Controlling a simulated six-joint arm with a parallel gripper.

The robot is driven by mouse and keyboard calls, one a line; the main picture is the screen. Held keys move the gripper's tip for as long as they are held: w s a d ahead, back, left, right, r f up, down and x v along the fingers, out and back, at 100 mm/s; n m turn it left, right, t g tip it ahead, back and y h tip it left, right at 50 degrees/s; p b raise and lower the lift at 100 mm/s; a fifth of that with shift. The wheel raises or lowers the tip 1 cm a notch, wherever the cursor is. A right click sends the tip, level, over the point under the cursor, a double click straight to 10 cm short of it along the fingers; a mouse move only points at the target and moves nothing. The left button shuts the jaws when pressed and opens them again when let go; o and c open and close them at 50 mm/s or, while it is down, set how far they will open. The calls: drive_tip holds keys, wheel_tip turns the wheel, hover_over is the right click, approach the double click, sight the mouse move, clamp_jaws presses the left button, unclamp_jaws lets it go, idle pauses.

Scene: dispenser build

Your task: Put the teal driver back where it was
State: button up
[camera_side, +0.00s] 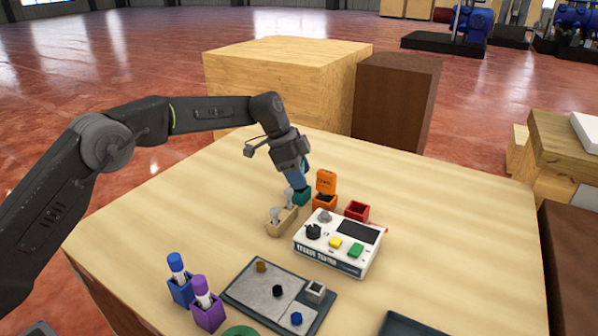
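My gripper (293,178) points down at the back middle of the table, just above a small teal block or holder (302,197). A bit of teal also shows beside the gripper's wrist, and it may be part of the teal driver. The gripper and arm hide most of this spot, so I cannot tell whether the fingers are closed on the driver or how deep it sits.
A wooden block with metal pegs (281,219), an orange open-lidded box (325,186), a red box (357,211) and a white tester (338,243) crowd the gripper. Blue (180,291) and purple (208,316) holders and a grey tray (240,290) stand in front. The table's left is clear.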

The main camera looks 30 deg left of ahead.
drive_tip(key=o, duration=0.4)
drive_tip(key=shift+c, duration=0.2)
drive_tip(key=v, duration=1.2)
drive_tip(key=shift+r, duration=0.2)
drive_tip(key=s+a+r+n+t+y, duration=0.15)
drive_tip(key=s+r+n, duration=0.25)
drive_tip(key=s, duration=0.5)
drive_tip(key=s+a+r+n+y, duration=0.1)
drive_tip(key=s+a+r+n, duration=0.2)
drive_tip(key=s, duration=0.6)
drive_tip(key=s+f+n+t+y, duration=0.1)
drive_tip(key=s+f+n, duration=0.2)
drive_tip(key=s, duration=0.7)
drive_tip(key=s+a+f+n+t, duration=0.1)
drive_tip(key=s+f+n, duration=0.2)
drive_tip(key=s, duration=0.8)
wheel_tip(320, 180, down, 2)
drive_tip(key=shift+s+a+f+n+y, duration=0.1)
drive_tip(key=shift+s+a+n+y, duration=0.1)
drive_tip(key=shift+n+y, duration=0.15)
